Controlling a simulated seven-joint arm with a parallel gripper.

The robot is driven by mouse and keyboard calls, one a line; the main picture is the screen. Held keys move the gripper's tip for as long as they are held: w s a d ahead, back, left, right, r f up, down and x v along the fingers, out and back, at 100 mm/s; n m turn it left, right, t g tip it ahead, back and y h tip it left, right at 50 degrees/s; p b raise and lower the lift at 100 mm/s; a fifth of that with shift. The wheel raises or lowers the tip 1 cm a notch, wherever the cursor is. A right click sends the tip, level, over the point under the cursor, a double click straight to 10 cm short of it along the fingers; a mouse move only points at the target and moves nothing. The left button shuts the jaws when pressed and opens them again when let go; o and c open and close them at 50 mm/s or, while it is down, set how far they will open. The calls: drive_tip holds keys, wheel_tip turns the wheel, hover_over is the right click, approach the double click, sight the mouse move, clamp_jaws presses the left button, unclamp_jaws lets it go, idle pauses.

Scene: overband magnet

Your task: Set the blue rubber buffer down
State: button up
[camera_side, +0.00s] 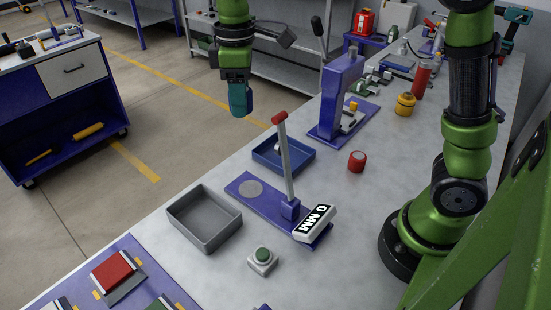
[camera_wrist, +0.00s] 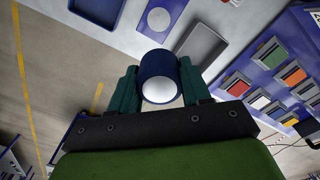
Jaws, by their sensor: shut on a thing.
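The blue rubber buffer (camera_wrist: 159,70) is a dark blue cylinder with a pale end face turned to the wrist camera. My gripper (camera_wrist: 160,84) is shut on it, with a teal finger on each side. In the side view my gripper (camera_side: 241,104) hangs in the air, fingers down, beyond the table's far left edge. There the fingers largely hide the buffer.
An open grey bin (camera_side: 213,243) stands left of the plate, and a shallow blue tray (camera_side: 302,168) behind it. A green button box (camera_side: 263,260), a red cylinder (camera_side: 357,162) and a purple press (camera_side: 341,93) stand nearby.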

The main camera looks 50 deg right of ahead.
sight(250, 189)
drive_tip(key=f, duration=2.2)
drive_tip(key=shift+s+d+f, duration=0.1)
drive_tip(key=shift+d+f, duration=0.1)
drive_tip(key=shift+f, duration=0.1)
drive_tip(key=shift+f, duration=0.15)
drive_tip(key=o, duration=1.1)
wheel_tip(250, 189, up, 12)
drive_tip(key=shift+r, duration=0.2)
